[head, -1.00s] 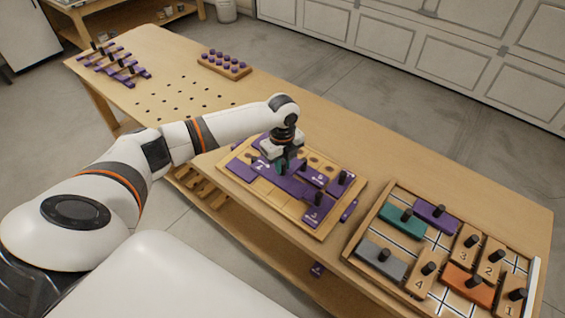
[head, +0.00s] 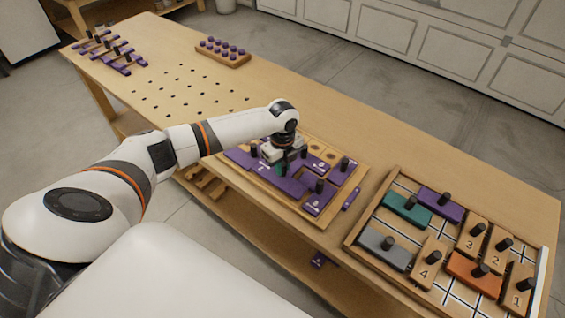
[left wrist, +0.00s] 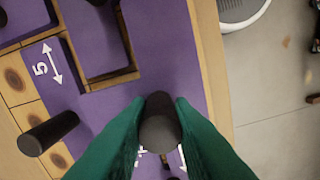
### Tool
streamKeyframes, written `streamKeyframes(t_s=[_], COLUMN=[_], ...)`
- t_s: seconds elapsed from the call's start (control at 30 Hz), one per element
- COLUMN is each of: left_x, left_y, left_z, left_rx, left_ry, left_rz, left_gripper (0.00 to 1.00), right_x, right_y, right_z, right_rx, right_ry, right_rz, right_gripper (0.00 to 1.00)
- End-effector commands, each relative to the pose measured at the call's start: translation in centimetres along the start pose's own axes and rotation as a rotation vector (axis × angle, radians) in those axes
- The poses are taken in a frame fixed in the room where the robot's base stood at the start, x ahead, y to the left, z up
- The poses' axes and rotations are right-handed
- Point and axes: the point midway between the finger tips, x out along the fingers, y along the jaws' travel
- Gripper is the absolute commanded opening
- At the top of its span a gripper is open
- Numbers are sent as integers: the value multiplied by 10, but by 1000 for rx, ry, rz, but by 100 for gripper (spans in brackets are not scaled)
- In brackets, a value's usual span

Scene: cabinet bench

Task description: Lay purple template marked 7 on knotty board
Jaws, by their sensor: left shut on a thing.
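My left gripper (head: 279,172) is shut on the black peg (left wrist: 160,125) of a purple template (head: 290,186). In the left wrist view the purple template (left wrist: 178,50) lies along the wooden rim of the knotty board (left wrist: 212,70). Its white marking is mostly hidden by my green fingers, so I cannot read the number. The knotty board (head: 275,203) holds several other purple templates, one marked 5 (left wrist: 75,75). I cannot tell whether the held template is fully flat or a little raised. My right gripper is not in view.
A tray (head: 352,240) of coloured and numbered pegged blocks stands at the right. A small purple piece (head: 351,199) lies beside the board. A rack of purple knobs (head: 222,52) and pegged purple pieces (head: 108,52) stand farther back. The perforated bench area (head: 190,92) is clear.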

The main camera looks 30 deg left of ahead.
Motion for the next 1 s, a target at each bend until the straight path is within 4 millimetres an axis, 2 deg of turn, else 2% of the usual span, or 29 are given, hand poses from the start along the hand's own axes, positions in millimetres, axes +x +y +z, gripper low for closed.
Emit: streamKeyframes(t_s=[1.0], left_x=[0], left_y=[0], left_z=[0], left_rx=[-1], left_ry=[1], left_rz=[0], left_gripper=[0], right_x=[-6], right_y=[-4], right_z=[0], right_rx=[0], right_ry=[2], right_rz=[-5], right_gripper=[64])
